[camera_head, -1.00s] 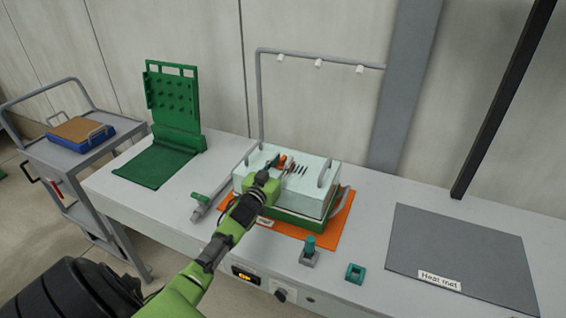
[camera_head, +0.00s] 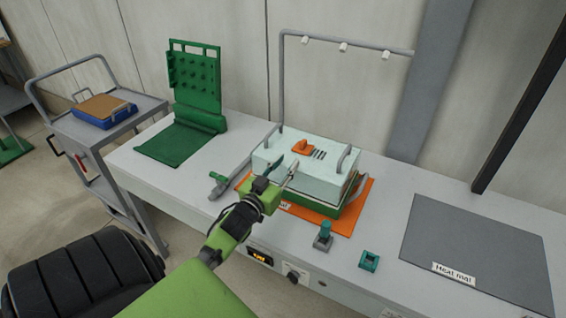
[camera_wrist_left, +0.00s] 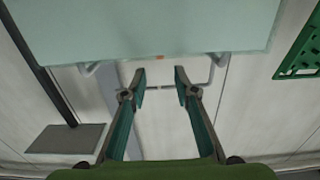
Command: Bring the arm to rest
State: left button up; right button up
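My left arm comes in from the lower left in the head view. Its gripper (camera_head: 282,170) is in front of the pale box (camera_head: 322,153), its fingers apart with nothing between them. The left wrist view also shows the two fingers (camera_wrist_left: 160,82) spread and empty, with a pale panel (camera_wrist_left: 150,28), likely the box, across the top. The box has grey side handles, an orange piece (camera_head: 303,147) and dark slots on top. It sits on a green base over an orange mat (camera_head: 338,222). I cannot tell whether the fingertips touch the box. My right gripper is out of view.
On the bench (camera_head: 165,185) are a green pegboard stand (camera_head: 196,90), a grey valve with a green handle (camera_head: 218,184), small teal parts (camera_head: 369,261) and a grey heat mat (camera_head: 480,250). A grey pipe frame (camera_head: 282,85) rises behind the box. A cart (camera_head: 75,140) stands left.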

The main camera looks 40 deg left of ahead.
pick_arm(q)
jog(key=shift+v, duration=0.8)
